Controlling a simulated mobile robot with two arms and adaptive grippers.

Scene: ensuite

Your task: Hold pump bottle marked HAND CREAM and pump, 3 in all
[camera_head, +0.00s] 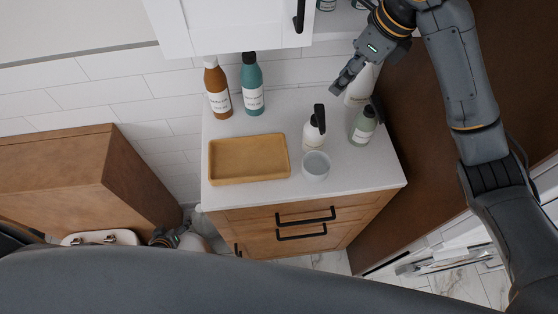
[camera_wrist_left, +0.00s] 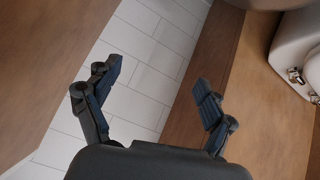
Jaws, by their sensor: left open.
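A white pump bottle with a black pump (camera_head: 313,134) stands upright on the counter in the head view. A pale green pump bottle (camera_head: 361,129) stands to its right. A larger white bottle (camera_head: 361,88) stands behind them, partly hidden by my right gripper. The labels are too small to read. My right gripper (camera_head: 338,88) is above the back of the counter, beside the larger white bottle in the picture; contact and finger opening are unclear. My left gripper (camera_head: 162,238) is low at the left, near the toilet; in the left wrist view (camera_wrist_left: 160,78) its fingers are apart and empty.
The counter (camera_head: 265,200) also holds a yellow-brown tray (camera_head: 250,180), a whitish cup (camera_head: 316,166), a brown bottle (camera_head: 217,90) and a teal bottle (camera_head: 252,85). A white cabinet (camera_head: 240,25) hangs above. A brown panel (camera_head: 425,120) borders the right side.

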